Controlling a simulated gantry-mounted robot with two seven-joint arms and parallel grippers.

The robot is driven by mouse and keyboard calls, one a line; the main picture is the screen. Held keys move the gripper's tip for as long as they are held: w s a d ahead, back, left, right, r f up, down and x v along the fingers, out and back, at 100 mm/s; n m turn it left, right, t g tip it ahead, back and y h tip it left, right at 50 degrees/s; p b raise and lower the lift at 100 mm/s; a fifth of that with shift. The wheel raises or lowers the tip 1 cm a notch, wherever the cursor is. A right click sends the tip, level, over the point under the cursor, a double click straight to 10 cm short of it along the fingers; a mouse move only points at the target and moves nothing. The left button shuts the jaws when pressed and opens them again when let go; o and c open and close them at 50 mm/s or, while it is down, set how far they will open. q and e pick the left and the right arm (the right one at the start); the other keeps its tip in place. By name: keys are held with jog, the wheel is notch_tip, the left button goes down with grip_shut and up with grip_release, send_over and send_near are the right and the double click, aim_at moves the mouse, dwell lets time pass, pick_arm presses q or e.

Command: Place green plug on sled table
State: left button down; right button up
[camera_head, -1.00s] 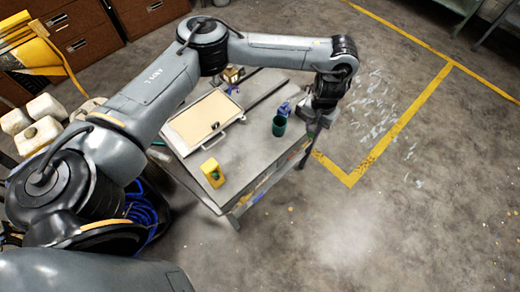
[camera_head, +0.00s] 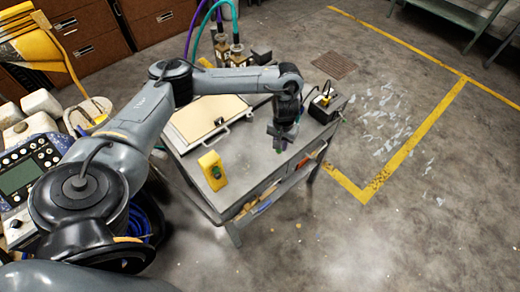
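The sled table (camera_head: 245,165) is a grey metal-topped table in the middle of the view. My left gripper (camera_head: 281,146) points down over the table's right part, close to the top. A small dark green piece, apparently the green plug (camera_head: 279,151), shows at its fingertips. Most of it is hidden by the gripper. I cannot tell whether the fingers are closed on it or whether it touches the table. My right gripper is not in view.
A yellow box with a green button (camera_head: 212,170) stands near the table's front left. A cream panel with a handle (camera_head: 208,118) lies behind it. A black box (camera_head: 325,107) with a cable sits at the right corner. Purple and teal hoses (camera_head: 235,15) rise at the back.

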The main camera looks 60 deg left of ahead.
pick_arm(q)
jog(key=shift+s+a+f+b, duration=0.65)
jog(key=shift+a+f+b, duration=0.05)
jog(key=shift+a+f, duration=0.95)
jog(key=shift+s+a+f+b, duration=0.65)
jog(key=shift+a+f+b, duration=0.1)
jog(key=shift+a+f, duration=0.85)
jog(key=shift+s+a+f+b, duration=0.7)
jog(key=shift+a+f, duration=0.8)
jog(key=shift+f, duration=0.3)
jog(key=shift+f, duration=0.1)
jog(key=c, duration=1)
grip_release()
